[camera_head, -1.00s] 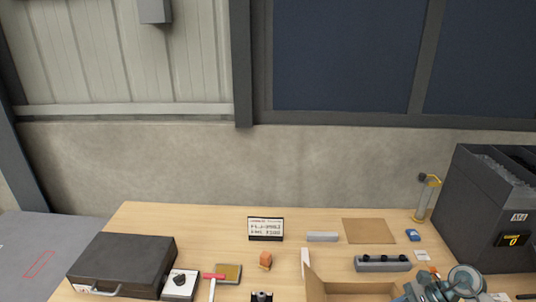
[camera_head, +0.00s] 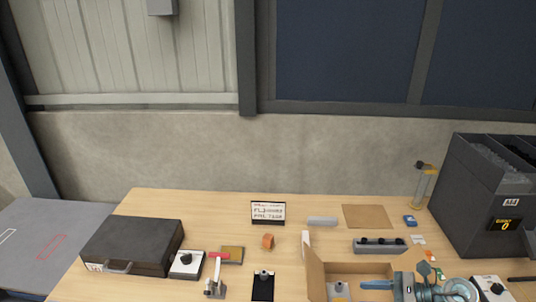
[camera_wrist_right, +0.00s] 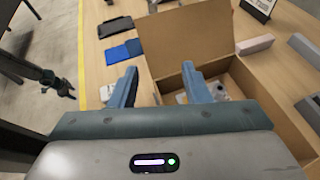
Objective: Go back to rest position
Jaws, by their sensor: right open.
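My right gripper (camera_head: 378,285) is at the lower right of the head view, over the open cardboard box (camera_head: 314,272). In the right wrist view the gripper (camera_wrist_right: 160,88) has its two blue fingers apart, with nothing between them. The right finger overlaps the box (camera_wrist_right: 190,40) in that picture. A grey round-topped part (camera_head: 338,288) lies in the box, partly hidden. My left gripper does not show in the head view.
A dark bin unit (camera_head: 485,200) stands at the right.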

